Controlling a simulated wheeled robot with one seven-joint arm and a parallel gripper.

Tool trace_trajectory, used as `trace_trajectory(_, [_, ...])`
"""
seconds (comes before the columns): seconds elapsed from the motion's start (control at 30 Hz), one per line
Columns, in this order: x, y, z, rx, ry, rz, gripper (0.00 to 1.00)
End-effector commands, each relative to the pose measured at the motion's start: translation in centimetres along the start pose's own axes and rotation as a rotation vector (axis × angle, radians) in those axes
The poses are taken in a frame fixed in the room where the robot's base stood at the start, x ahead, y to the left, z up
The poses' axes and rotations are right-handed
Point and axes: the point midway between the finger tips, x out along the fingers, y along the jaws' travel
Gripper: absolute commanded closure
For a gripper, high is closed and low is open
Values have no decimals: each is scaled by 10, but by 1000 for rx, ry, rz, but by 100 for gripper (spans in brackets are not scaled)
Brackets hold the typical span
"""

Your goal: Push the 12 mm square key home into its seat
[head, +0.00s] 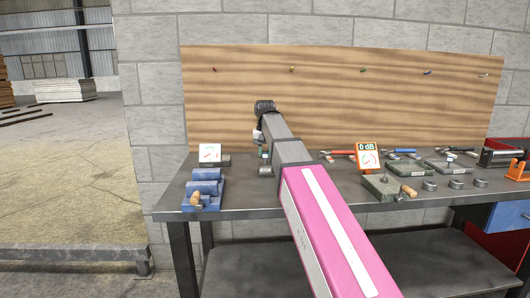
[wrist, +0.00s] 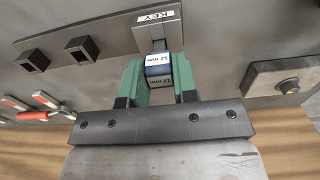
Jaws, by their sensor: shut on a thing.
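The 12 mm square key (wrist: 158,70) sits between the green fingers of my gripper (wrist: 159,77) in the wrist view. It shows a "12 mm" label and a blue band. The gripper is shut on it. The key's far end is up against the grey block marked KEY (wrist: 172,33), which has a groove in line with the key. I cannot tell how deep the key is in its seat. In the head view, my arm hides most of the gripper (head: 264,156) and the key, above the back of the bench.
Two square hollow blocks (wrist: 82,49) stand left of the KEY block. A red-handled tool (wrist: 38,115) lies at the left, and a plate with a round part (wrist: 285,82) at the right. The bench (head: 240,202) also carries blue blocks (head: 204,188) and an orange gauge (head: 368,157).

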Motion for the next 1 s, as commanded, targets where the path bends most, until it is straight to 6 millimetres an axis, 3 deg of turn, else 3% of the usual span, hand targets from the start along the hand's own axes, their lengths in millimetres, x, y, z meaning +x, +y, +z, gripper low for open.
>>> trace_trajectory(1.0, [20, 0, 0, 0, 0, 0, 100])
